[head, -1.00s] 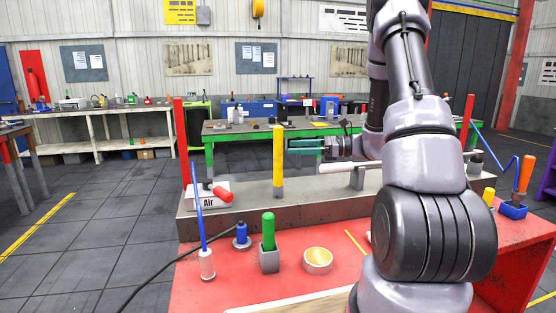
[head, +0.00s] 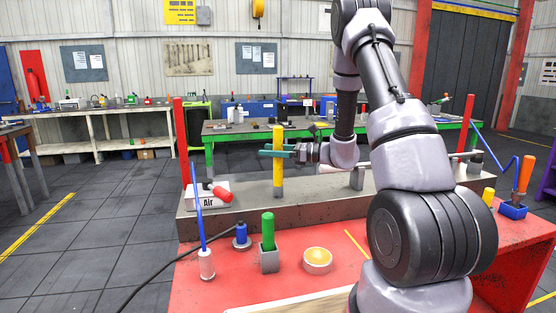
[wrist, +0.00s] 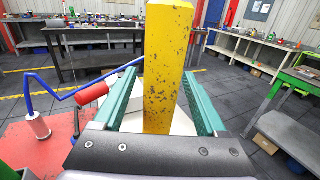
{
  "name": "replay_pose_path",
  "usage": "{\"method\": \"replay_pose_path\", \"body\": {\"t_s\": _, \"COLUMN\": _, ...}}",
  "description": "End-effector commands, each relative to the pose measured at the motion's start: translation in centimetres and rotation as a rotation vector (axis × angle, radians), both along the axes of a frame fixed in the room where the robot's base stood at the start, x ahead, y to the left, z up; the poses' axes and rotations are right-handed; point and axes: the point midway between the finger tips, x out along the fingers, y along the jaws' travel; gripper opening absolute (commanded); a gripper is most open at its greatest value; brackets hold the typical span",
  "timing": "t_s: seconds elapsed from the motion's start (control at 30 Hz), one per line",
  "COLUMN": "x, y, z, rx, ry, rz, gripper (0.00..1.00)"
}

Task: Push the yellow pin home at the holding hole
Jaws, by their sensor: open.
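The yellow pin (head: 278,176) stands upright at a small grey collar (head: 278,192) on the long grey bench block. The hole is hidden under it. My gripper (head: 276,153) has come in from the right at the pin's upper part. In the wrist view the scuffed yellow pin (wrist: 166,70) rises between my two green fingers, one on each side. The gripper is open, with a gap showing on the right; contact on the left cannot be told.
The grey block (head: 330,207) runs along the red table (head: 200,280). A white Air box (head: 205,202) with a red handle sits left of the pin. A blue rod (head: 199,215), a green-handled tool (head: 268,230) and a round yellow-topped dish (head: 317,260) stand in front.

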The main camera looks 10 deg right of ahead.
Motion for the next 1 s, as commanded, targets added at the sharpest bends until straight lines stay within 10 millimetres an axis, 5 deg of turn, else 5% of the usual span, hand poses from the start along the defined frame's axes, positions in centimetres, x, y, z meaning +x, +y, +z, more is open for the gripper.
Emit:
{"method": "replay_pose_path", "body": {"t_s": 0.3, "x": 0.3, "y": 0.6, "z": 0.0, "rx": 0.000, "ry": 0.001, "rz": -0.001, "gripper": 0.74}}
{"method": "replay_pose_path", "body": {"t_s": 0.5, "x": 0.3, "y": 0.6, "z": 0.0, "rx": 0.000, "ry": 0.001, "rz": -0.001, "gripper": 0.00}}
{"method": "replay_pose_path", "body": {"t_s": 0.87, "x": 0.3, "y": 0.5, "z": 0.2, "rx": 0.000, "ry": -0.001, "rz": -0.002, "gripper": 0.00}}
{"method": "replay_pose_path", "body": {"t_s": 1.0, "x": 0.3, "y": 0.6, "z": 1.8, "rx": 0.001, "ry": -0.006, "rz": -0.001, "gripper": 0.00}}
